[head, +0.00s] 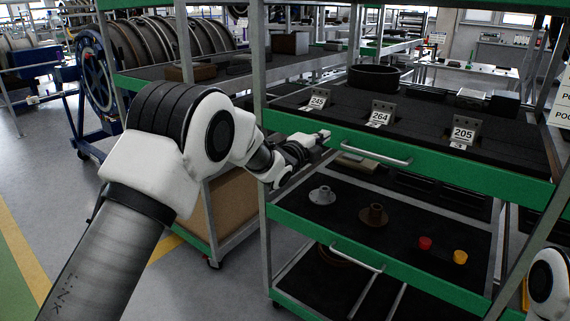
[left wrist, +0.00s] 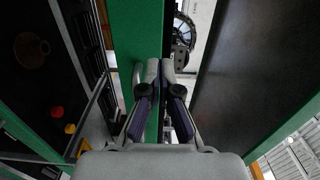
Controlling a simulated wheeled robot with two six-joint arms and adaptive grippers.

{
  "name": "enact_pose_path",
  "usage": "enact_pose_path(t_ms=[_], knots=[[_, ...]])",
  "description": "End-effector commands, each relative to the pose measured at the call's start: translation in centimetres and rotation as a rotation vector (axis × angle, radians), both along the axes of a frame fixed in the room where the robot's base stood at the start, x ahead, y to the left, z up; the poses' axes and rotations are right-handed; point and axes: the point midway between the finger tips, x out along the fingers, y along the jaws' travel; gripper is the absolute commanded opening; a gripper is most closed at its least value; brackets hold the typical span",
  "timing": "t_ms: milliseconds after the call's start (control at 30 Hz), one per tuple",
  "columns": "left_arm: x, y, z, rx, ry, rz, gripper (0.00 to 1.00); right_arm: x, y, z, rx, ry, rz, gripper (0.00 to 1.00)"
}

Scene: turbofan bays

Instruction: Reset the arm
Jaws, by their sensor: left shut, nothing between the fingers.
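My left arm reaches in from the left in the head view. Its gripper (head: 322,137) is at the left end of the green upper drawer front (head: 450,182), near the bar handle (head: 370,153). In the left wrist view the gripper's fingers (left wrist: 161,68) are together, shut and empty, in front of the green drawer front (left wrist: 138,25). Whether the fingertips touch the drawer is hard to tell. Only a white link of my right arm shows at the lower right edge of the head view; its gripper is out of view.
The upper drawer holds brackets with tags 245 (head: 317,99), 264 (head: 381,112) and 205 (head: 464,131) and a dark ring (head: 373,78). The lower shelf holds a grey flanged part (head: 322,195), a brown one (head: 374,214), a red cap (head: 425,243) and a yellow cap (head: 460,257). Rack posts stand close to my left arm.

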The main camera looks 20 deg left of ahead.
Motion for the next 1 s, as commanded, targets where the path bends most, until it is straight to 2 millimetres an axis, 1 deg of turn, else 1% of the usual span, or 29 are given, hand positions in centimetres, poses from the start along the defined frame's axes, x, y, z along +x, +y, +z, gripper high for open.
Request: enact_pose_path(t_ms=[33, 100, 300, 400, 467, 533, 567, 633, 667, 700, 767, 800, 867, 900, 967, 1000], knots=[[-1.1, 0.5, 0.0, -0.002, -0.003, 0.002, 0.00, 0.1, 0.0, -0.6, 0.000, -0.002, 0.000, 0.40], [-2.8, 1.0, -0.1, -0.001, -0.001, 0.002, 0.00, 0.2, 0.0, -1.0, 0.000, -0.004, 0.000, 0.40], [-6.9, 2.4, -0.2, -0.002, 0.001, 0.002, 0.00, 0.2, 0.0, -2.0, 0.000, -0.004, -0.001, 0.40], [-8.0, 2.7, -0.1, 0.000, 0.000, 0.001, 0.00, 0.2, 0.0, -2.2, 0.000, -0.004, 0.000, 0.40], [-8.3, 2.8, -0.5, 0.001, 0.008, 0.001, 0.00, 0.1, 0.0, -2.1, 0.000, -0.004, 0.000, 0.40], [-8.4, 2.9, -2.4, 0.000, 0.039, 0.001, 0.00, 0.1, 0.0, -1.9, 0.000, -0.004, 0.000, 0.40], [-8.3, 2.9, -3.7, -0.001, 0.060, 0.001, 0.00, 0.1, 0.0, -1.7, 0.000, -0.004, 0.000, 0.40], [-8.6, 3.1, -8.1, -0.002, 0.135, 0.004, 0.00, 0.1, 0.0, -1.4, 0.000, -0.004, 0.000, 0.40], [-9.0, 3.2, -10.4, -0.004, 0.177, 0.006, 0.00, 0.1, 0.0, -1.2, 0.000, -0.004, 0.000, 0.40], [-10.0, 3.3, -13.8, -0.009, 0.241, 0.012, 0.00, 0.2, 0.0, -1.0, 0.000, -0.004, 0.000, 0.40], [-12.0, 3.7, -19.0, -0.017, 0.347, 0.028, 0.00, 0.2, 0.0, -0.7, 0.000, -0.004, 0.000, 0.40], [-13.6, 4.0, -22.3, -0.029, 0.422, 0.044, 0.00, 0.2, 0.0, -0.5, 0.000, -0.004, 0.000, 0.40], [-16.5, 4.5, -26.9, -0.062, 0.541, 0.076, 0.00, 0.2, 0.0, -0.3, 0.000, -0.004, 0.000, 0.40], [-18.8, 4.9, -29.8, -0.093, 0.627, 0.105, 0.00, 0.2, 0.0, -0.1, 0.000, -0.004, 0.000, 0.40], [-22.6, 5.4, -33.9, -0.149, 0.759, 0.159, 0.00, 0.2, 0.0, 0.1, 0.000, -0.004, 0.000, 0.40], [-25.3, 5.8, -36.3, -0.192, 0.848, 0.205, 0.00, 0.2, 0.0, 0.3, 0.000, -0.004, 0.000, 0.40]])
